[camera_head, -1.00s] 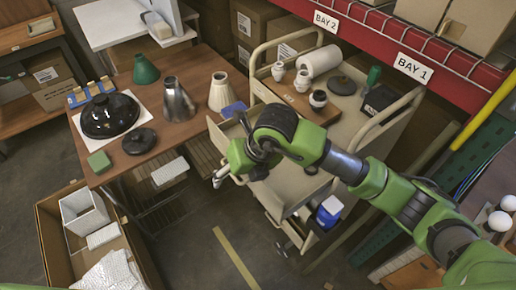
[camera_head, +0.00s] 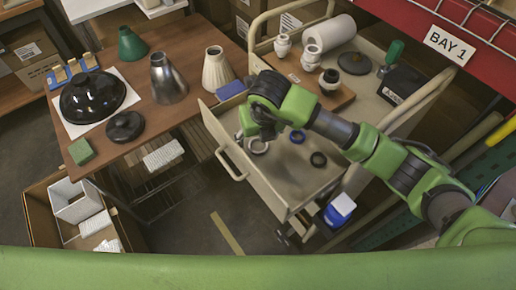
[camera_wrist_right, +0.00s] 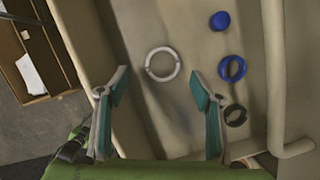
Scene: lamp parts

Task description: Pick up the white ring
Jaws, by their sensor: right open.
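The white ring (camera_wrist_right: 163,64) lies flat on the floor of the open drawer, seen in the right wrist view. It also shows in the head view (camera_head: 258,147), partly hidden by my gripper. My right gripper (camera_wrist_right: 160,88) is open and empty above the drawer. In the right wrist view the ring appears between and just beyond its two teal-padded fingertips, and the gripper is apart from it. In the head view my right gripper (camera_head: 258,128) hangs over the drawer's left part. My left gripper is not in view.
A blue ring (camera_wrist_right: 232,68), a black ring (camera_wrist_right: 235,115) and a blue round piece (camera_wrist_right: 220,21) lie right of the white ring. The drawer's walls (camera_head: 245,172) surround them. The cart top (camera_head: 372,105) holds several parts. A table with lampshades (camera_head: 168,80) stands left.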

